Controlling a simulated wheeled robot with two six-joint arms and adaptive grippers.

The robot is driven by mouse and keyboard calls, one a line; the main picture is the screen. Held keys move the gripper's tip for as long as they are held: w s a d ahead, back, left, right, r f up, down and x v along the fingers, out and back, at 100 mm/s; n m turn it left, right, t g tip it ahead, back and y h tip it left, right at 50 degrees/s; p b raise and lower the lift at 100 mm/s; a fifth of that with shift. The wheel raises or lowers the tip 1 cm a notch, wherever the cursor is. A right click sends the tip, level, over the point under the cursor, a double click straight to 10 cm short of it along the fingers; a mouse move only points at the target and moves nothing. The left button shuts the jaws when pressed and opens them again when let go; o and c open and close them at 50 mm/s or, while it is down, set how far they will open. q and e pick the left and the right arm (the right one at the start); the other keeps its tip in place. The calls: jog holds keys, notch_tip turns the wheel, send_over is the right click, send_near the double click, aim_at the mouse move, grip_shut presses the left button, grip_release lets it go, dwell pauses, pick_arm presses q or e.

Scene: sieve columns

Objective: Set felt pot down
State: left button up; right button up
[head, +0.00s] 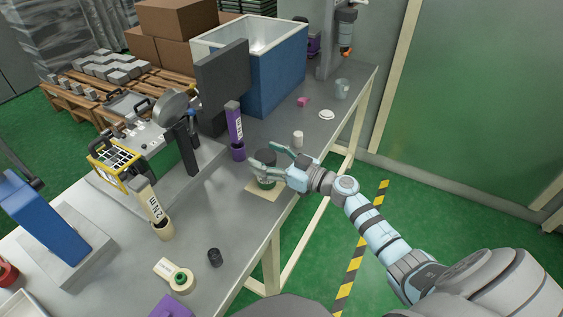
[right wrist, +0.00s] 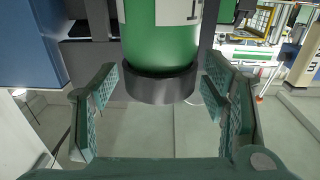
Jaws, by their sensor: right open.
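A green pot (head: 266,183) with a dark upper part stands on a cream square pad (head: 257,193) near the table's right edge. In the right wrist view the green pot (right wrist: 160,42) shows large, with a white label and a dark grey band at one end. My right gripper (head: 268,166) is at the pot, reaching in from the right, and partly covers it. In the right wrist view the right gripper's (right wrist: 163,95) jaws are spread wide, one finger on each side of the pot, with visible gaps. My left gripper is not in view.
A purple column (head: 234,124) in a cup and a small white cylinder (head: 298,138) stand behind the pot. Bare tabletop lies left of the pad.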

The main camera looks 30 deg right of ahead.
jog(key=v, duration=1.1)
jog(key=shift+s, duration=0.2)
jog(key=shift+d, duration=0.15)
jog(key=s+d+f+m+g+h, duration=0.1)
jog(key=s+d+f+m+h, duration=0.15)
jog(key=f, duration=0.45)
jog(key=s+d+f+m+g+h, duration=0.1)
jog(key=d+f+h, duration=0.2)
jog(key=f, duration=0.4)
jog(key=s+d+f+m+g+h, duration=0.1)
jog(key=s+d+f+m+h, duration=0.15)
jog(key=f, duration=0.45)
jog(key=s+a+f+g+h, duration=0.2)
jog(key=s+f+g, duration=0.2)
jog(key=s+f, duration=0.95)
jog(key=s+a+f+g+p, duration=0.1)
jog(key=s+a+f+g, duration=0.1)
jog(key=s, duration=0.5)
jog(key=s+a+f+g, duration=0.3)
jog(key=s+a+f, duration=0.1)
jog(key=s+a, duration=0.1)
jog(key=s+a+f+n+g+y+p, duration=0.1)
jog(key=s+a+f+g, duration=0.1)
jog(key=s, duration=0.6)
jog(key=a+f, duration=0.1)
jog(key=a, duration=0.1)
jog(key=shift+s+a+f+g+p, duration=0.25)
jog(key=shift+s+a+g+p, duration=0.05)
jog(key=shift+g, duration=0.1)
